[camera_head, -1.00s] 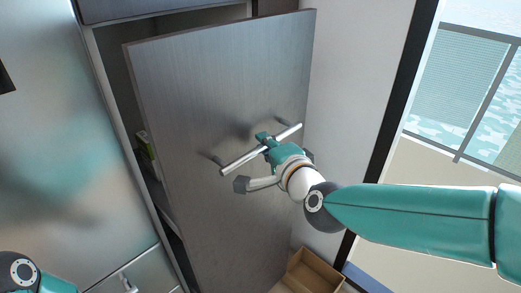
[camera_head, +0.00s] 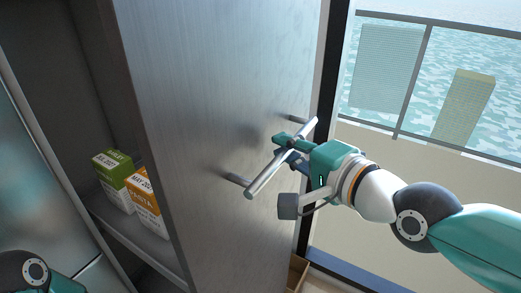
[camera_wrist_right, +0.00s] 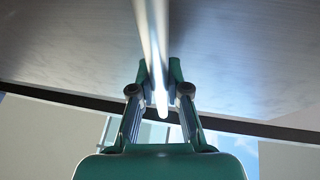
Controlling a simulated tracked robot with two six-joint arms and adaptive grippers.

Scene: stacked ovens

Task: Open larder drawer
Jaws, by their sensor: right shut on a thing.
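The larder drawer is a tall pull-out unit with a grey brushed-metal front (camera_head: 215,95). It stands out from its cabinet, and its shelf shows on the left side. A bar handle (camera_head: 265,176) crosses the front on two posts. My right gripper (camera_head: 291,145) is shut on the bar near its right end. In the right wrist view, the fingers (camera_wrist_right: 160,88) sit on both sides of the bar (camera_wrist_right: 151,40). Part of my left arm shows at the lower left of the head view; its gripper is out of view.
A green box (camera_head: 115,180) and an orange pasta box (camera_head: 150,212) stand on the drawer's shelf (camera_head: 125,232). A shiny metal front (camera_head: 35,175) is at the left. A window with a railing and water beyond is at the right. A cardboard box (camera_head: 297,270) lies low beside the drawer.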

